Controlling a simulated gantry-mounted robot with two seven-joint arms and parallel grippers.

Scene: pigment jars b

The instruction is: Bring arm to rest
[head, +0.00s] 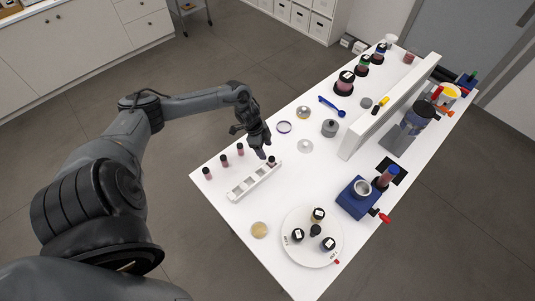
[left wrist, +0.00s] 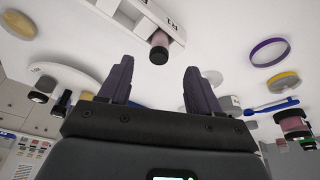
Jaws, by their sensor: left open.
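My left arm reaches in from the left over the white table (head: 215,200). My left gripper (head: 263,153) is just above the far end of a white rack (head: 247,184). In the left wrist view the two dark purple fingers (left wrist: 158,85) stand wide apart with nothing between them. A small dark-capped vial (head: 272,160) stands in the rack's far end, close to the fingertips; it also shows in the left wrist view (left wrist: 159,49). The fingers look clear of it. My right gripper is not in view.
Several loose vials (head: 224,161) stand left of the rack. A round white turntable (head: 296,252) with dark-capped jars is at the front. A blue device (head: 353,203), a grey jar (head: 330,128), a blue spoon (head: 332,106) and a raised white shelf (head: 395,100) are to the right.

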